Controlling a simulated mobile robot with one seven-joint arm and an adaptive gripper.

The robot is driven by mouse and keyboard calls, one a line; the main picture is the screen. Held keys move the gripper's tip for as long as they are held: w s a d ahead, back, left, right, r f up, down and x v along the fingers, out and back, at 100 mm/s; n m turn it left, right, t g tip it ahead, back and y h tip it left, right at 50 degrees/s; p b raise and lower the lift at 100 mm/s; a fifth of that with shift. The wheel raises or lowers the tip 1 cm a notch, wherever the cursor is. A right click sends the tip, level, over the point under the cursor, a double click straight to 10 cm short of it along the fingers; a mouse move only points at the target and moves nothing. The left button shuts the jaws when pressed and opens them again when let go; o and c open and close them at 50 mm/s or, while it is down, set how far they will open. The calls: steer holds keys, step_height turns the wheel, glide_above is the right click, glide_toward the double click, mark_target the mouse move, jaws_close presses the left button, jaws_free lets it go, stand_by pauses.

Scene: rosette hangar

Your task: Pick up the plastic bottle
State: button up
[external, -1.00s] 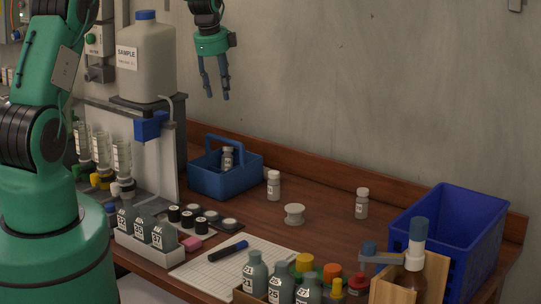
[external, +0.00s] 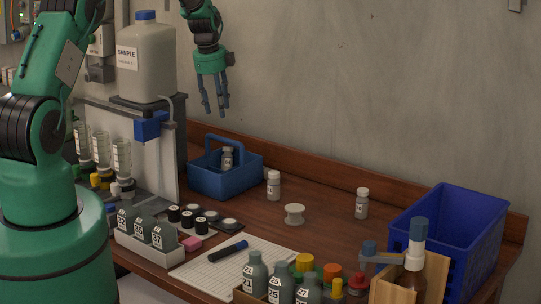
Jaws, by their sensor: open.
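My gripper (external: 216,110) is open and empty, pointing down in the air above the blue caddy. Several bottles show, and I cannot tell which one the task means. A small clear bottle with a white cap (external: 273,187) stands upright on the table right of the caddy. A similar bottle (external: 361,204) stands further right. Another small bottle (external: 228,158) is inside the blue caddy (external: 226,181), its lower part hidden by the wall. A large jug marked SAMPLE with a blue cap (external: 146,75) stands on a raised shelf at the left.
A white spool (external: 294,215) lies mid-table. Grey numbered bottles stand in a white rack (external: 150,252) and at the front. A marker (external: 228,251) lies on paper. The table's back middle is clear.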

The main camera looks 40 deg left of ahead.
mark_target(224, 140)
steer(key=f, duration=0.2)
steer(key=w+f, duration=0.1)
steer(key=f, duration=0.2)
steer(key=f+p, duration=0.1)
steer(key=f, duration=0.1)
steer(key=shift+w+f, duration=0.25)
steer(key=shift+f, duration=0.05)
steer(key=shift+f, duration=0.1)
steer(key=shift+w+d+f+p, duration=0.15)
steer(key=shift+f+p, duration=0.1)
steer(key=shift+f, duration=0.6)
steer(key=shift+w+a+f+p, duration=0.1)
steer(key=shift+f+p, duration=0.15)
steer(key=shift+f, duration=0.55)
steer(key=shift+w+d+f+p, duration=0.15)
steer(key=shift+f+p, duration=0.1)
steer(key=shift+f, duration=0.6)
steer(key=shift+a, duration=0.1)
steer(key=shift+f+b, duration=0.25)
steer(key=shift+b, duration=0.35)
steer(key=shift+c, duration=0.3)
jaws_close()
